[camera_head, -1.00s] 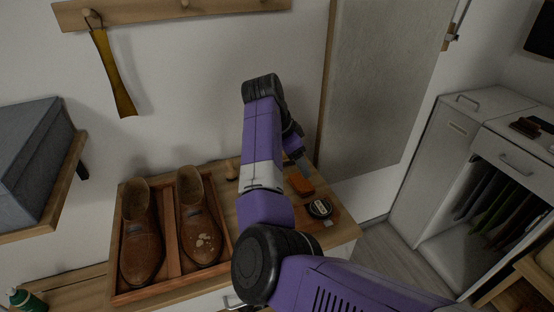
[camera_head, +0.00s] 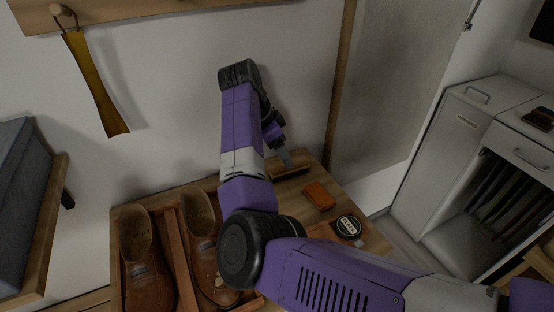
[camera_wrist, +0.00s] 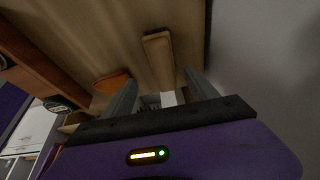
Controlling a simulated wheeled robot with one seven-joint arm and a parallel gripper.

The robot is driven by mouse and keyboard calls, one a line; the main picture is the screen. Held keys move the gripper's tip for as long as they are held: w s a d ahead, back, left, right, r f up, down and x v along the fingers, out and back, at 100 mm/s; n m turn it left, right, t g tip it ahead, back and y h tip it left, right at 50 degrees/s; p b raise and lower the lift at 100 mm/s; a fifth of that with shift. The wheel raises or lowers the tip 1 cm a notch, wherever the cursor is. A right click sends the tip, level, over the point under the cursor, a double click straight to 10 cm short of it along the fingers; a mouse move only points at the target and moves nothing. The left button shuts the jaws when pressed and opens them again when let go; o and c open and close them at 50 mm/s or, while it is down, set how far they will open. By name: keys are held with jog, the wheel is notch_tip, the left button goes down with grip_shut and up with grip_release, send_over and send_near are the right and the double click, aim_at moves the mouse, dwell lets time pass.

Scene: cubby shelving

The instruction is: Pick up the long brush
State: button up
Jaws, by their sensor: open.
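The long brush (camera_head: 290,170) lies on the wooden cabinet top near the wall, partly hidden behind my gripper in the head view. In the wrist view the long brush (camera_wrist: 158,60) shows as a tan bar with a pale block at its near end, between the lines of my two fingers. My gripper (camera_head: 285,157) is open and points down at the brush. In the wrist view my gripper (camera_wrist: 162,88) has its fingers apart with nothing clearly held; whether they touch the brush I cannot tell.
An orange-brown block (camera_head: 319,195) and a round dark tin (camera_head: 348,227) lie to the right of the brush. Brown shoes (camera_head: 147,265) stand in a wooden tray (camera_head: 173,250) at the left. The wall (camera_head: 170,100) rises close behind.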

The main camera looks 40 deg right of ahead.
jog(key=shift+w, duration=0.25)
jog(key=shift+d+f, duration=0.1)
jog(key=shift+f, duration=0.2)
jog(key=p+x, duration=0.1)
jog(key=x, duration=0.5)
jog(key=shift+d+r, duration=0.1)
jog(key=shift+d, duration=0.05)
jog(key=shift+s+d+f, duration=0.1)
jog(key=shift+d+f, duration=0.1)
jog(key=shift+f, duration=0.35)
jog(key=shift+f, duration=0.2)
grip_shut()
jog(key=shift+r, duration=0.1)
notch_tip(320, 180, up, 20)
jog(key=shift+r+b, duration=0.15)
jog(key=shift+b, duration=0.3)
